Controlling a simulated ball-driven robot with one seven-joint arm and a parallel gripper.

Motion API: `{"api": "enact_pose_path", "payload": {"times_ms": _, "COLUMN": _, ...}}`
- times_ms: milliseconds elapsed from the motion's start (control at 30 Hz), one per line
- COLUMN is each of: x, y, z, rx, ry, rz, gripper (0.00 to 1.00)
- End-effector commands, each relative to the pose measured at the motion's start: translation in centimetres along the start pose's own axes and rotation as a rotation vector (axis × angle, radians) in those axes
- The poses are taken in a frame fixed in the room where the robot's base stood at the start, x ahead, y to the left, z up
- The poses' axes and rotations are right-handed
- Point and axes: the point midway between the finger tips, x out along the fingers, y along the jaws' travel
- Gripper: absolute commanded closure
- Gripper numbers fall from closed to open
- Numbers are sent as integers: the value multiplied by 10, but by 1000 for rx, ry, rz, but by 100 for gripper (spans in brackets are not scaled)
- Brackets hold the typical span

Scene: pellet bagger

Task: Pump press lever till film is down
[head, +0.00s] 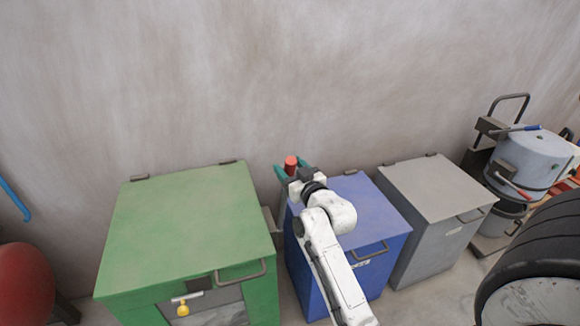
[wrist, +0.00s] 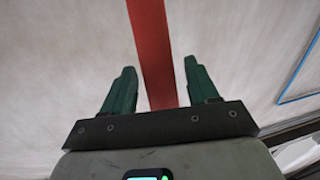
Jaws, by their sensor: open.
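My gripper (head: 291,170) is open, its green fingers reaching up near the wall behind the blue box. A red bar (wrist: 152,45) runs up between the two fingers in the wrist view, with space on both sides. Its red end (head: 290,162) shows between the fingertips in the head view. I cannot tell whether this bar is the press lever, or whether it lies between the fingers or beyond them. The fingers are not shut on it. I cannot make out any film.
A green box (head: 185,225) with a handle stands left, a blue box (head: 368,215) under my arm, and a grey box (head: 437,190) to its right. A light-blue drum machine (head: 530,155) and black tyres (head: 535,250) are at right. A red rounded object (head: 22,285) is at far left.

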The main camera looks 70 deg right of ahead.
Motion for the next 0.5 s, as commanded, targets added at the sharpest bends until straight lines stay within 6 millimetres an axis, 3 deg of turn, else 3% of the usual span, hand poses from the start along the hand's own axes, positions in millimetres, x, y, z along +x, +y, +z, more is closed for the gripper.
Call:
{"api": "enact_pose_path", "payload": {"times_ms": 300, "x": 2, "y": 0, "z": 0, "rx": 0, "ry": 1, "rz": 0, "gripper": 42}}
{"api": "enact_pose_path", "payload": {"times_ms": 500, "x": 2, "y": 0, "z": 0, "rx": 0, "ry": 0, "rz": 0, "gripper": 61}}
